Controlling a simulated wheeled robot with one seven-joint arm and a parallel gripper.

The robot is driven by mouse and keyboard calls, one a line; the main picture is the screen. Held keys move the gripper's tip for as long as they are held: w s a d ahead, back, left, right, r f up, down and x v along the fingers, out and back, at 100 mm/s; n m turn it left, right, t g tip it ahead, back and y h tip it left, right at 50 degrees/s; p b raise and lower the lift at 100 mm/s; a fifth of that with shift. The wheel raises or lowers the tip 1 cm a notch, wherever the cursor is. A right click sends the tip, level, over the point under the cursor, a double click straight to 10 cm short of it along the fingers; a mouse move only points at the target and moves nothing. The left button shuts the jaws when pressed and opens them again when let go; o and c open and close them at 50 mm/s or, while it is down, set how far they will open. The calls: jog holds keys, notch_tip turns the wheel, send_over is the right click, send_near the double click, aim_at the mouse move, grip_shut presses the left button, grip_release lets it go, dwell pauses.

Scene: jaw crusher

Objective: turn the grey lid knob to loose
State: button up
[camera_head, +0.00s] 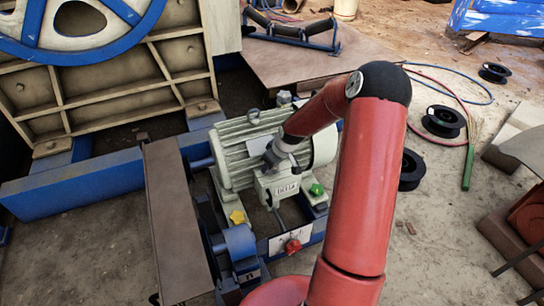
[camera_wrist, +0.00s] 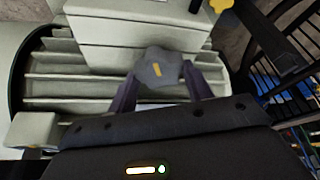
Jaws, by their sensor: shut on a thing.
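The grey lid knob (camera_wrist: 157,67) is a lobed knob with a short yellow mark on its face, seen in the wrist view. The mark stands near upright, slightly tilted. My gripper (camera_wrist: 161,75) has one dark finger on each side of the knob and is shut on it. In the head view my gripper (camera_head: 272,157) is at the upper part of the pale terminal box (camera_head: 284,187) on the ribbed motor (camera_head: 236,150). The knob itself is hard to make out there behind my gripper.
A yellow knob (camera_head: 237,217), a green knob (camera_head: 316,189) and a red knob (camera_head: 293,246) stand around the motor. A long brown plate (camera_head: 176,220) lies to the left. Black spools (camera_head: 443,121) and hoses lie on the floor at right.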

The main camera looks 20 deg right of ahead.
jog(key=n+p, duration=0.1)
jog(key=n, duration=0.1)
jog(key=n+g+y+p, duration=0.1)
jog(key=n+p, duration=0.1)
jog(key=shift+w+d+r+n+y, duration=0.1)
jog(key=shift+d+r+n+y, duration=0.05)
jog(key=shift+n+y, duration=0.15)
jog(key=shift+d+n+g+y+p, duration=0.1)
jog(key=shift+n+g+y+p, duration=0.45)
jog(key=shift+n, duration=1.65)
jog(key=shift+g, duration=0.25)
jog(key=o, duration=1)
jog(key=shift+h, duration=0.25)
jog(key=shift+w, duration=0.1)
